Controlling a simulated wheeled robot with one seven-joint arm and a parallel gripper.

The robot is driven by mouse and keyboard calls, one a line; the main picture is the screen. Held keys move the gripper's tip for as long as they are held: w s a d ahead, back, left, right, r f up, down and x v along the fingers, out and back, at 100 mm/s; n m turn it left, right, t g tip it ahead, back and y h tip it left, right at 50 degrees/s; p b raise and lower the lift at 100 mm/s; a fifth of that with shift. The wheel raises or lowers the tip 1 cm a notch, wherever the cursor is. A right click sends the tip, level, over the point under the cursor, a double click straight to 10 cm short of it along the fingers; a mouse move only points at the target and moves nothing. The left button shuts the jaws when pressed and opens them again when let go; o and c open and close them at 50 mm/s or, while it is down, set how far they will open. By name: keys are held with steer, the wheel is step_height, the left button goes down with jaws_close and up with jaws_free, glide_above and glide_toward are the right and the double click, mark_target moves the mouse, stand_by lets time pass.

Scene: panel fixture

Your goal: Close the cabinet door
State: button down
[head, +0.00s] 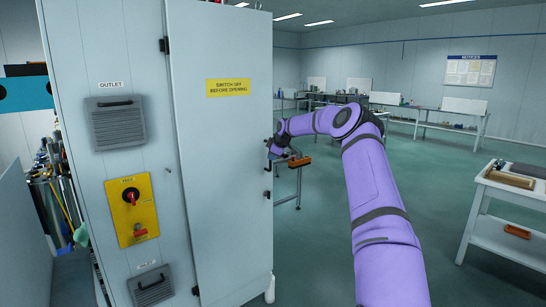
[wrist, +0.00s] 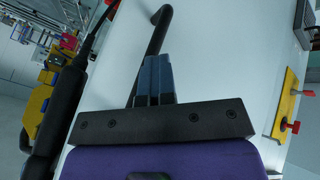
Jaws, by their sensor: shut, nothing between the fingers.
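The pale grey cabinet (head: 95,55) fills the left of the head view. Its tall door (head: 222,180) carries a yellow warning label (head: 228,87), with dark hinges along its left side. How far the door stands open is not clear. In the wrist view my gripper's fingers (wrist: 155,80) are together and empty. A black bar handle (wrist: 158,32) on a pale panel passes close to the fingers; touching or apart cannot be told.
A yellow switch plate (head: 131,208) with a red knob sticks out left of the door, with a vent (head: 116,121) above it. A white workbench (head: 510,215) stands at the right. Floor (head: 330,240) is clear right of the cabinet.

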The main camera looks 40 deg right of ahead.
steer(key=shift+w+a+r, duration=0.2)
steer(key=shift+w+r, duration=0.2)
steer(key=shift+r, duration=0.25)
steer(key=s+v, duration=0.1)
steer(key=v, duration=0.9)
steer(key=shift+d+f, duration=0.2)
steer(key=shift+f, duration=0.1)
steer(key=shift+s, duration=0.15)
